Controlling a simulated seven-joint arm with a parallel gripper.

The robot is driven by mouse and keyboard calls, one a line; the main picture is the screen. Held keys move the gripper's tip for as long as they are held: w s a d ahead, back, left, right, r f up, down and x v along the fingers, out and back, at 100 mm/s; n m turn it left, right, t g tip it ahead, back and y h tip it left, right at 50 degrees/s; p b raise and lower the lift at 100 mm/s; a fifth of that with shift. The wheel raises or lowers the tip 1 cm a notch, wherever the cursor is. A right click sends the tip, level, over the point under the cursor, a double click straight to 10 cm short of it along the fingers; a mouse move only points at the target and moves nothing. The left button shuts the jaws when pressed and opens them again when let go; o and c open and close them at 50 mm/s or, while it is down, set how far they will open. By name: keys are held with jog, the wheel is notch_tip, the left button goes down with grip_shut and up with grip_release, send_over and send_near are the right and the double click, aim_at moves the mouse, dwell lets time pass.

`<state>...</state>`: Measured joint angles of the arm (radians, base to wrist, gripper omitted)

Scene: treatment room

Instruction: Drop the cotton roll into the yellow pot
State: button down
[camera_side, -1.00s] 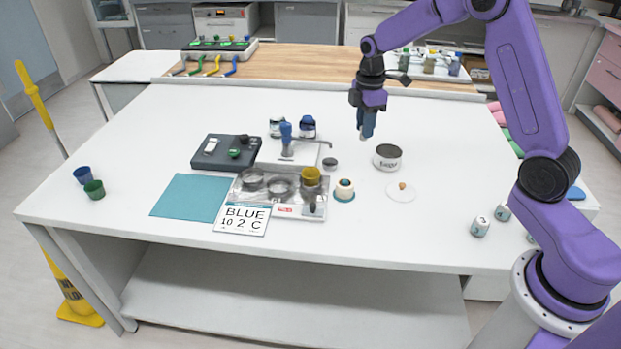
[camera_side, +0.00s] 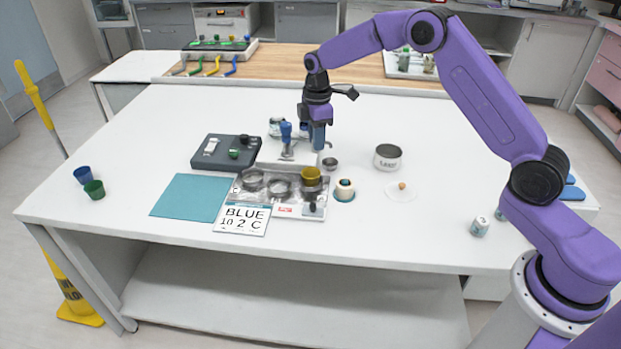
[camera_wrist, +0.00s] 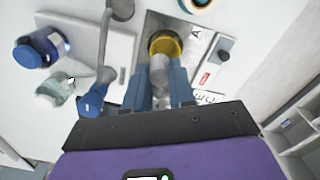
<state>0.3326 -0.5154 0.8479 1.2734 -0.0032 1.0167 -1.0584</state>
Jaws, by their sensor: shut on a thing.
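The yellow pot (camera_side: 311,175) stands at the right of the metal tray (camera_side: 262,201) on the white table. In the wrist view the yellow pot (camera_wrist: 166,43) shows just beyond the fingertips, with its opening towards the camera. My gripper (camera_side: 318,144) is above the table, behind and above the pot. In the wrist view its two blue fingers (camera_wrist: 160,85) are shut on the pale cotton roll (camera_wrist: 159,68). The roll's far end overlaps the pot's opening in this view, and its height above the rim cannot be told. The roll is hidden in the side view.
A blue-handled tap-like fixture (camera_side: 287,138) stands close left of my gripper. A white tin (camera_side: 388,157) and a small cream-and-teal pot (camera_side: 344,190) stand to the right. A blue-lidded jar (camera_wrist: 41,47) shows left in the wrist view.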

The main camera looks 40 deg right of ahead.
jog(key=shift+f, duration=1.05)
jog(key=c, duration=0.9)
grip_release()
jog(key=shift+o, duration=0.2)
jog(key=shift+r, duration=0.1)
notch_tip(320, 180, up, 17)
jog(key=shift+r, duration=0.15)
jog(key=shift+s, duration=0.1)
